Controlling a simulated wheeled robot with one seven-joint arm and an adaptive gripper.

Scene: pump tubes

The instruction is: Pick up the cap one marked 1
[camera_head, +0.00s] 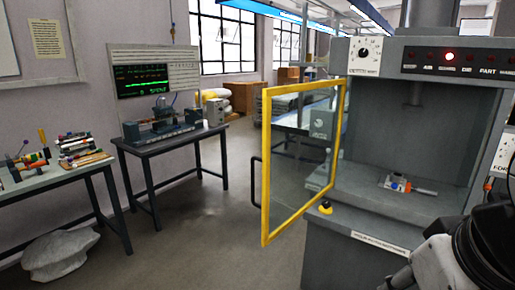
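I cannot make out a cap with a readable mark 1. A small metal fixture (417,190) sits on the floor of the grey machine's open chamber. An orange piece (396,182) and a small blue piece (407,187) are on its left end. They are too small to tell whether either is a cap. Part of my arm shows at the lower right, in front of the machine. My gripper cannot be made out in this view.
The grey machine (385,205) has its yellow-framed door (265,180) swung open to the left. A yellow-and-black button (325,207) is on its front ledge. Tables with tools (80,170) and equipment (165,146) stand at left. The floor between (215,235) is clear.

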